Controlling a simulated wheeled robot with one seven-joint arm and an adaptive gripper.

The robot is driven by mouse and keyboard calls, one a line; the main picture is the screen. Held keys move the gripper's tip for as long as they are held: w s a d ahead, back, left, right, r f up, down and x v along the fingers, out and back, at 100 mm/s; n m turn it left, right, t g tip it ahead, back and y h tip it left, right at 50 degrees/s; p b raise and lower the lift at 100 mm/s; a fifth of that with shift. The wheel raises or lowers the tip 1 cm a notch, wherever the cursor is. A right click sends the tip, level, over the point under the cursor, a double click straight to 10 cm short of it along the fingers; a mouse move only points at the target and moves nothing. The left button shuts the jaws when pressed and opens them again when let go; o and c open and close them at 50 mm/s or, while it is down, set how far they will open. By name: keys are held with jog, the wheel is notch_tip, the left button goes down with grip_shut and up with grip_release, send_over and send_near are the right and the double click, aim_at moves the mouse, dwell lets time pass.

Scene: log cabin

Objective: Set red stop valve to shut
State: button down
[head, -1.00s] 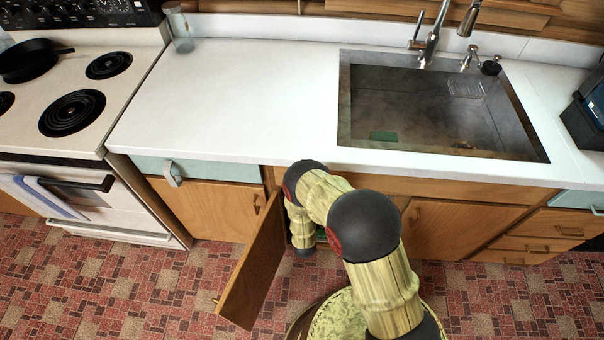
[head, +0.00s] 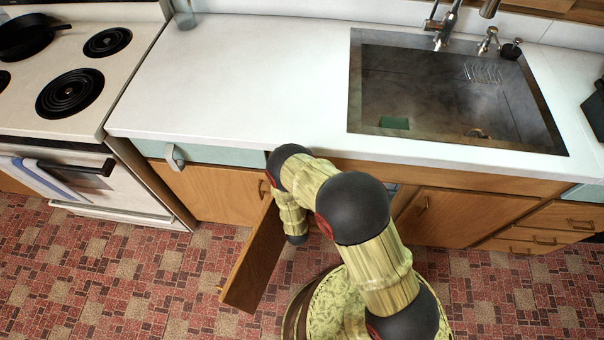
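The red stop valve is not visible in the head view. The cabinet below the counter stands open, with its wooden door (head: 254,262) swung out toward me. My arm reaches to this opening and bends down just right of the door. The arm links cover most of the opening, so I see little of the inside. My gripper is not visible, and I cannot tell whether it touches anything.
A sink (head: 450,95) is set in the white counter (head: 240,85). A stove (head: 75,85) with a black pan (head: 30,38) stands at the left. Closed cabinet doors flank the opening. The tiled floor (head: 130,275) is clear at the left.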

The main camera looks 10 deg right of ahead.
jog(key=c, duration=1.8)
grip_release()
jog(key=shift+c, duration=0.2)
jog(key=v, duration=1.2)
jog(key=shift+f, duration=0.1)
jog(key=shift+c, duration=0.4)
